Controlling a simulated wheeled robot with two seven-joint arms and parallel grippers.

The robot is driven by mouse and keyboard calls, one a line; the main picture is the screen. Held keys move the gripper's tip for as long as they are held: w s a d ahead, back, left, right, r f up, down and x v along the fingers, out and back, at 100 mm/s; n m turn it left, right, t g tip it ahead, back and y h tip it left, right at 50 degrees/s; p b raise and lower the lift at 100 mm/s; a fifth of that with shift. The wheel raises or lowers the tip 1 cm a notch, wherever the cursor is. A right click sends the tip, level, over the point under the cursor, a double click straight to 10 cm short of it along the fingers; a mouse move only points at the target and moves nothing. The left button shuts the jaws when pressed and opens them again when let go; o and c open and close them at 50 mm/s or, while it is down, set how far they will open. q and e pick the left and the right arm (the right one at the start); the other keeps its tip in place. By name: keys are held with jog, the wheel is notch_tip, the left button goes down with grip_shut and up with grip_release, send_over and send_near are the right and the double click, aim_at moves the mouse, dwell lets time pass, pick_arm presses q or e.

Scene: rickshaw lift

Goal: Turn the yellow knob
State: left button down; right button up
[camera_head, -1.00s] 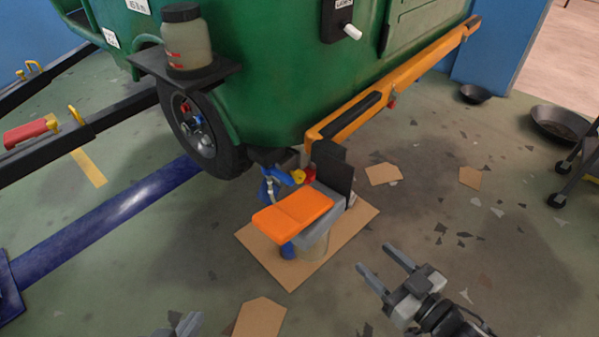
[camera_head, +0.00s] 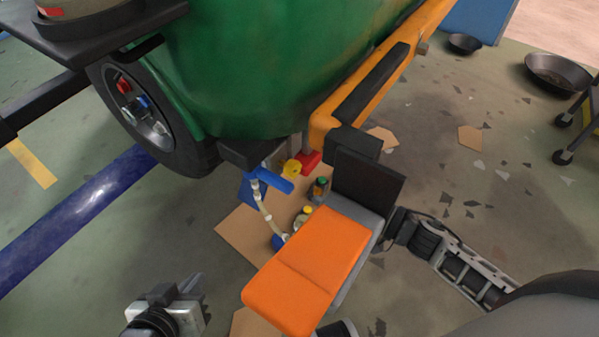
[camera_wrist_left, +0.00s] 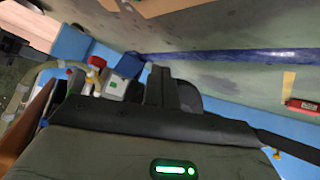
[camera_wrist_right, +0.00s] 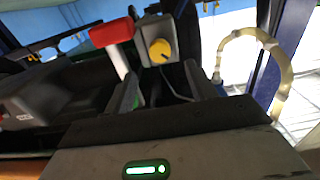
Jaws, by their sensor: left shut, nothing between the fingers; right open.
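The yellow knob (camera_head: 292,166) sits low under the rear of the green vehicle body, beside a red part (camera_head: 311,160). In the right wrist view, the knob (camera_wrist_right: 160,50) is round with a dark mark and sits on a grey box face. My right gripper (camera_wrist_right: 164,88) is open; its fingers lie either side of the knob's line, and the knob appears beyond the tips, between them. In the head view this gripper is hidden behind the orange-topped seat. My left gripper (camera_head: 188,288) is shut and empty at lower left; its fingers show in the left wrist view (camera_wrist_left: 162,85).
A red handle (camera_wrist_right: 112,32) stands close left of the knob in the right wrist view, and a pale curved hose (camera_wrist_right: 268,50) is at right. The orange seat pad (camera_head: 310,265) and blue lever (camera_head: 272,180) are near.

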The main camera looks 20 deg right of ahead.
aim_at(297, 172)
jog(key=b+x, duration=0.1)
jog(key=x, duration=0.7)
jog(key=shift+w+a, duration=0.15)
jog(key=shift+w, duration=0.05)
